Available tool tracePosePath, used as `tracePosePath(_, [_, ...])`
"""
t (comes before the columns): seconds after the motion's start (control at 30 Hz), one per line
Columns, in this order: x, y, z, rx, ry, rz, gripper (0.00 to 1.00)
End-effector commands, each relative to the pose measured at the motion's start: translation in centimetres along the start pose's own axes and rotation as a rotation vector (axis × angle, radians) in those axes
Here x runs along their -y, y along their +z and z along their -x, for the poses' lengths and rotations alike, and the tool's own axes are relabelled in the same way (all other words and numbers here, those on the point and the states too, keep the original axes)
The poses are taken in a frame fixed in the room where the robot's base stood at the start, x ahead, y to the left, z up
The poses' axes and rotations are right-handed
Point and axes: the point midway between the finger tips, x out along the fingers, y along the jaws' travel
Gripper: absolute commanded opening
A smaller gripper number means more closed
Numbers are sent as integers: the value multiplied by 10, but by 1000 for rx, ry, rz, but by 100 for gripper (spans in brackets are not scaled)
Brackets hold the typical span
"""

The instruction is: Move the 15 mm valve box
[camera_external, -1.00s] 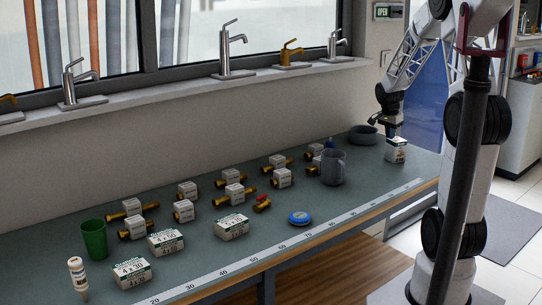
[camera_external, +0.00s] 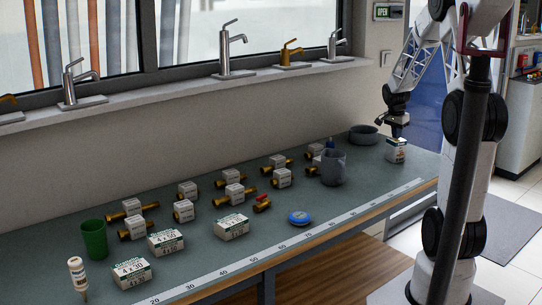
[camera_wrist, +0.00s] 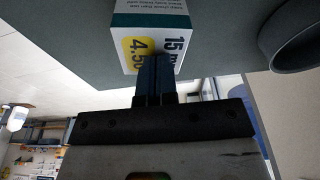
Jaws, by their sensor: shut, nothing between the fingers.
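The 15 mm valve box (camera_external: 396,153), white with a green band, stands upright near the far right end of the bench. The wrist view shows the box (camera_wrist: 145,25) at the top, with "15 m" and a yellow "4.50" patch on its face. My gripper (camera_external: 397,134) is just above the box in the external view. In the wrist view its fingers (camera_wrist: 157,62) are together and overlap the lower edge of the box's label face. Nothing is held, and I cannot tell whether they touch the box.
A dark round bowl (camera_external: 363,135) stands behind and left of the box; it shows at the right in the wrist view (camera_wrist: 290,45). A grey mug (camera_external: 333,168), a blue disc (camera_external: 300,218), several brass valves, more boxes and a green cup (camera_external: 94,239) occupy the bench further left.

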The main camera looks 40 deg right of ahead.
Motion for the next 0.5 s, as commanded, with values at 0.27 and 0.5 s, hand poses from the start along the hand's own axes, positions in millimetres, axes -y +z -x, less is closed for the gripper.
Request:
tracePosePath(0.27, [-5,34,-9,15,19,6,0])
tracePosePath(0.5, [-5,74,-3,16,21,6,0])
